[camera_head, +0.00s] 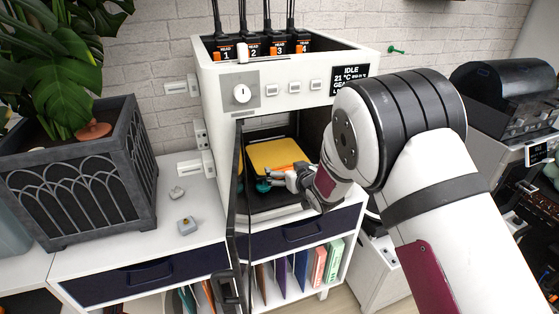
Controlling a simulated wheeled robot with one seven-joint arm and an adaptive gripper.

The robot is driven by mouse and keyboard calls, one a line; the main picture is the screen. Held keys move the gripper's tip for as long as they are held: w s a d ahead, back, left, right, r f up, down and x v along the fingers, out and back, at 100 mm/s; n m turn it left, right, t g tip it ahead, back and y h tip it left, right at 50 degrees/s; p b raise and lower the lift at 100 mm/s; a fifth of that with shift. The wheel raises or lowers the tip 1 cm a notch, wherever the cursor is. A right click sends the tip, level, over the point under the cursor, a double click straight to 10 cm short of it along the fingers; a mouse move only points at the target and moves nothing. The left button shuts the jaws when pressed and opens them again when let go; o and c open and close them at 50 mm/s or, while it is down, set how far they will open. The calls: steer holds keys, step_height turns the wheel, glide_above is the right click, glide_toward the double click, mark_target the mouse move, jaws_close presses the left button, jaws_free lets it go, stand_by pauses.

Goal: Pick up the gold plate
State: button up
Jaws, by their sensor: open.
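The gold plate (268,154), a flat yellow square with rounded corners, lies on the dark bed inside the white printer (216,108). My gripper (268,180) reaches in through the open front from the right. It is at the plate's front edge, open. An orange piece (285,168) shows at the plate's front right, just beside my fingers; I cannot tell whether it rests on the plate. Small teal parts show at the fingertips. My fingers hide part of the plate's front edge, and I cannot tell whether they touch it.
The printer's dark door (237,220) stands open on the left of the opening, close to my gripper. The printer's walls and top bound the space. A planter (85,190) and small grey pieces (186,226) stand on the cabinet to the left.

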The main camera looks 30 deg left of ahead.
steer(key=c, duration=1.1)
steer(key=shift+o, duration=0.2)
steer(key=shift+a, duration=0.1)
steer(key=shift+r, duration=0.1)
step_height(320, 180, up, 10)
steer(key=shift+b, duration=0.3)
steer(key=shift+w, duration=0.1)
